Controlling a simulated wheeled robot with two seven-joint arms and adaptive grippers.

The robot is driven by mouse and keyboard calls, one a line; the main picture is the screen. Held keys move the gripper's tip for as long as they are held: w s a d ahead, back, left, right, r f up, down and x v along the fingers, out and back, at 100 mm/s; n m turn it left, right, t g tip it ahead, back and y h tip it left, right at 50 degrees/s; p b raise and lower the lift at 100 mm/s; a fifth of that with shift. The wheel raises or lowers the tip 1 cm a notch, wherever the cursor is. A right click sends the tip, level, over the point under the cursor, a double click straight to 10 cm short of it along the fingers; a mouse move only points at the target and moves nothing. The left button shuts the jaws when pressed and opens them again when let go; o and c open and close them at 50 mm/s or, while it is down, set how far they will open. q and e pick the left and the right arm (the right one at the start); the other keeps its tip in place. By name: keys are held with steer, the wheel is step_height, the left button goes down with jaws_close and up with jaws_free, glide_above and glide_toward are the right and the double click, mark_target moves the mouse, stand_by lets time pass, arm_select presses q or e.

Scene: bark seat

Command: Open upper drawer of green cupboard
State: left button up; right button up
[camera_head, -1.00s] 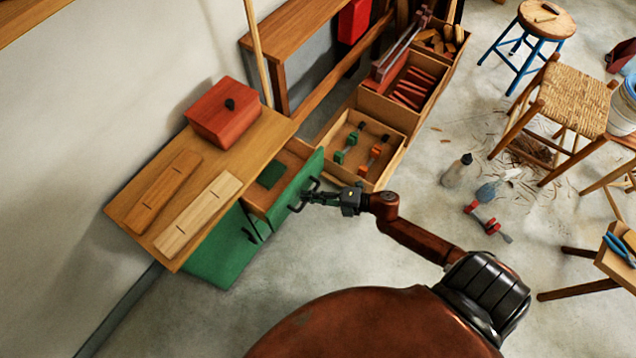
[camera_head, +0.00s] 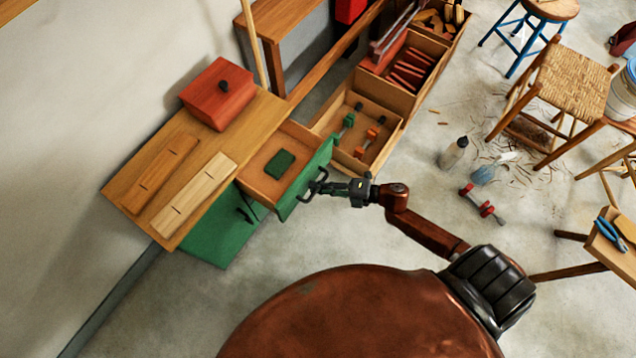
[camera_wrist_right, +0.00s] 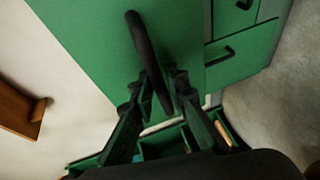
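The green cupboard (camera_head: 222,238) stands under a wooden top at the left. Its upper drawer (camera_head: 262,188) is pulled well out, with a green front (camera_head: 308,178) and a wooden inside holding a dark green block (camera_head: 279,164). My right gripper (camera_head: 322,187) is at the black drawer handle (camera_head: 309,190). In the right wrist view the fingers (camera_wrist_right: 164,82) close in on both sides of the handle bar (camera_wrist_right: 141,43) and appear shut on it. The exact contact is partly hidden. My left gripper is not in view.
A red box (camera_head: 217,95) and two wooden boards (camera_head: 193,195) lie on the cupboard top. An open wooden tray (camera_head: 378,107) with tools stands close behind the drawer. Bottles (camera_head: 453,152) and a red tool (camera_head: 480,203) lie on the floor at right. Floor before the cupboard is clear.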

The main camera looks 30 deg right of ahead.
steer(key=shift+o, duration=1.2)
steer(key=v, duration=1.2)
